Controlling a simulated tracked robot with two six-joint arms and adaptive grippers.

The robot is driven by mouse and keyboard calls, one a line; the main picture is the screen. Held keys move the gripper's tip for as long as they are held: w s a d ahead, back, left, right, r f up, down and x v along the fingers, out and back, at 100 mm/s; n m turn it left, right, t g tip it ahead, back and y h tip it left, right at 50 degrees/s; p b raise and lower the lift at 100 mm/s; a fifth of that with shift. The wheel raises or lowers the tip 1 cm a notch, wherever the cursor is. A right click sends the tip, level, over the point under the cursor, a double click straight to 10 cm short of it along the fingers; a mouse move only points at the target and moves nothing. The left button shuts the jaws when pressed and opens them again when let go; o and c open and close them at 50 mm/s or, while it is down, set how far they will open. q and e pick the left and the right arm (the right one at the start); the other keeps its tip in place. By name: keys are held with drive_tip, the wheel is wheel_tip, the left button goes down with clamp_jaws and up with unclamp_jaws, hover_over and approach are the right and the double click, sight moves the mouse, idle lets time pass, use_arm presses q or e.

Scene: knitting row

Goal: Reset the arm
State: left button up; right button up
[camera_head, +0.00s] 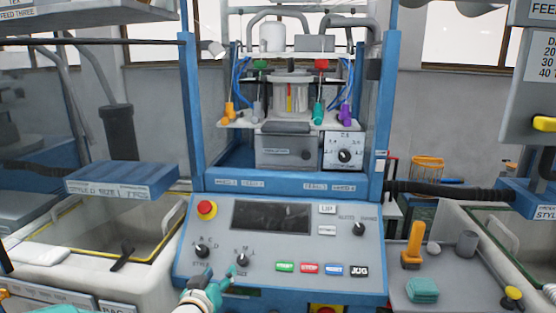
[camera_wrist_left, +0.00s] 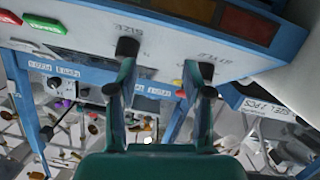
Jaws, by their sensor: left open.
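My left gripper (camera_head: 217,282) is white and teal and reaches in from the bottom, in front of the lower left of the grey control panel (camera_head: 300,240). In the left wrist view its two teal fingers (camera_wrist_left: 160,78) are spread apart, with nothing between them. The black size knob (camera_head: 242,259) is close to the fingertips; it also shows in the left wrist view (camera_wrist_left: 127,47) near one finger. The style knob (camera_head: 202,250) is left of it and shows near the other finger in the left wrist view (camera_wrist_left: 206,69). I cannot tell whether a finger touches either knob. My right gripper is not in view.
A red button (camera_head: 206,209) on yellow, a dark screen (camera_head: 270,216) and several coloured buttons are on the panel. A blue-edged shelf (camera_head: 122,180) overhangs the left bin. An orange-handled tool (camera_head: 413,244) and a teal object (camera_head: 422,290) are at right.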

use_arm(q)
drive_tip(key=s+f+g+p, duration=0.1)
drive_tip(key=s+f+g, duration=0.3)
drive_tip(key=s+f, duration=0.5)
drive_tip(key=s+f+g+p, duration=0.1)
drive_tip(key=s+f+g, duration=0.3)
drive_tip(key=f, duration=0.8)
drive_tip(key=s+d+f+g+p, duration=0.1)
drive_tip(key=s+f+g, duration=0.2)
drive_tip(key=s, duration=0.7)
drive_tip(key=s+f+n+g+h, duration=0.1)
drive_tip(key=s+f+g, duration=0.2)
drive_tip(key=s+f, duration=0.3)
drive_tip(key=s, duration=0.5)
drive_tip(key=shift+s+d+f+g+h+p, duration=0.15)
drive_tip(key=shift+d+f+g+h+p, duration=0.15)
drive_tip(key=shift+d+p, duration=0.1)
